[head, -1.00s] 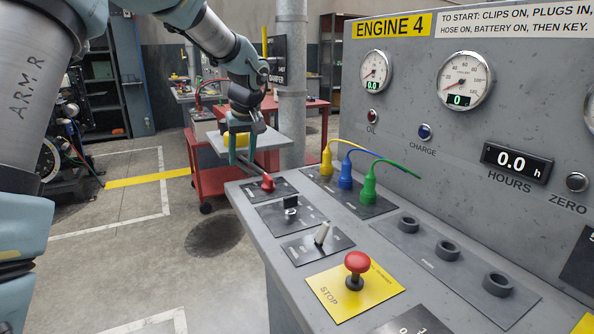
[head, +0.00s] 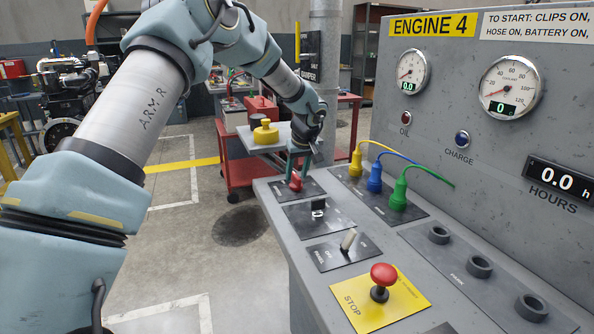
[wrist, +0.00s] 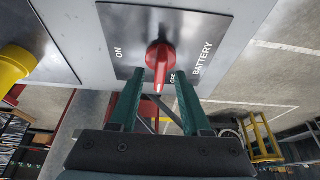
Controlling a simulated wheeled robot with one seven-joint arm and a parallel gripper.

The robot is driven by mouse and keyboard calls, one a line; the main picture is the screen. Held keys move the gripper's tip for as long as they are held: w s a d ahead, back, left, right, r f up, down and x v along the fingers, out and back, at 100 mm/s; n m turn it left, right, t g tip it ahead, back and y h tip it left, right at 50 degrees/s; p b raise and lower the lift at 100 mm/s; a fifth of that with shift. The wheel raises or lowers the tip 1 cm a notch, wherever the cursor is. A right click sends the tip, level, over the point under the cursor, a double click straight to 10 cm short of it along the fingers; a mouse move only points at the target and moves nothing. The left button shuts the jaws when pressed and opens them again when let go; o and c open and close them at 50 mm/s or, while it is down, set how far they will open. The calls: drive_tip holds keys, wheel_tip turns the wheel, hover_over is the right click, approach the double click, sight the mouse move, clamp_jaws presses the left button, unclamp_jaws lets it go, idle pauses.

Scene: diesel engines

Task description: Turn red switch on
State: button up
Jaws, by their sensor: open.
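The red switch (head: 296,181) is a rotary knob with a handle, on a dark plate at the far left end of the engine console. In the wrist view the red switch (wrist: 161,58) has its handle pointing at OFF, with ON marked to the left and BATTERY to the right. My gripper (head: 299,163) is at the switch, with its green fingers pointing down. In the wrist view my gripper (wrist: 160,73) is open, with one finger on each side of the handle. I see gaps on both sides, so it does not appear to grip it.
Behind the switch, a grey platform (head: 245,137) carries a yellow object (head: 265,132). Yellow, blue and green plugs (head: 397,194) with cables stand to the right. A black key-like switch (head: 318,206), a pale lever (head: 348,240) and a red stop button (head: 383,275) are nearer.

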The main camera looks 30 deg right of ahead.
drive_tip(key=shift+w+f, duration=0.1)
drive_tip(key=shift+f, duration=0.1)
clamp_jaws()
idle(0.3)
